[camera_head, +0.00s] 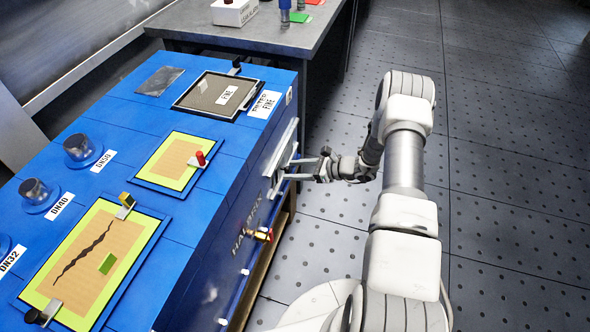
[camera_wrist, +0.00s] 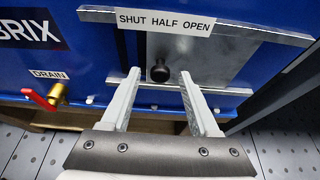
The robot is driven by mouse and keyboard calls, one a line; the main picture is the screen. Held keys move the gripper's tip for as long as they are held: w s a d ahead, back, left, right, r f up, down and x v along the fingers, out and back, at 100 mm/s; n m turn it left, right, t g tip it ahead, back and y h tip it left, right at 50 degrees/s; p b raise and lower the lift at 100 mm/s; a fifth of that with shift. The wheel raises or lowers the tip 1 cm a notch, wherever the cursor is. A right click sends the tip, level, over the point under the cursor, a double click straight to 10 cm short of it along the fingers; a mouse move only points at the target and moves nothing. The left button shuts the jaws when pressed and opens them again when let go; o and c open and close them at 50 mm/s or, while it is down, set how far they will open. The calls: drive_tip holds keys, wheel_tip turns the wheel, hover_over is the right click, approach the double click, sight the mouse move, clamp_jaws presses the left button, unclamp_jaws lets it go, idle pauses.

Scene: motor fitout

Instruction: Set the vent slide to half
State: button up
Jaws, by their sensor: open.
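The vent slide (camera_wrist: 205,62) is a grey metal plate between two rails on the blue cabinet's side. A label (camera_wrist: 165,22) above it reads SHUT HALF OPEN. Its round black knob (camera_wrist: 160,72) appears roughly below the word HALF in this angled wrist view. My gripper (camera_wrist: 159,74) is open, its fingertips on either side of the knob with gaps showing. Whether the fingertips reach as deep as the knob is hard to tell. In the head view my gripper (camera_head: 287,169) is at the cabinet's right side, and the knob cannot be made out.
A red-handled drain valve (camera_wrist: 45,98) sticks out left of my gripper. The blue cabinet (camera_head: 205,235) carries gasket panels and capped ports on top. A grey table (camera_head: 190,22) stands beyond it. The perforated floor (camera_head: 500,180) at right is clear.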

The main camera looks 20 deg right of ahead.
drive_tip(key=p+v, duration=0.2)
drive_tip(key=v, duration=1.5)
drive_tip(key=shift+d+p, duration=0.15)
drive_tip(key=shift+p, duration=0.25)
drive_tip(key=shift+s+r, duration=0.1)
drive_tip(key=shift+s, duration=0.05)
drive_tip(key=s+a+r+n+g+h, duration=0.25)
drive_tip(key=a+r+n, duration=0.35)
drive_tip(key=r, duration=0.5)
drive_tip(key=s+a+r+n+g+h, duration=0.1)
drive_tip(key=a+r+n+g, duration=0.4)
drive_tip(key=r, duration=0.7)
drive_tip(key=s+a+r+n+t+h, duration=0.3)
drive_tip(key=s+r+n+h, duration=0.1)
drive_tip(key=s+r+n, duration=0.4)
drive_tip(key=s+a+r+n+t+h, duration=0.35)
drive_tip(key=s+r+n, duration=0.25)
drive_tip(key=s, duration=0.5)
wheel_tip(320, 180, up, 15)
drive_tip(key=p, duration=1.4)
drive_tip(key=shift+w+d+g, duration=0.15)
drive_tip(key=shift+d+g, duration=0.15)
drive_tip(key=shift+g, duration=0.1)
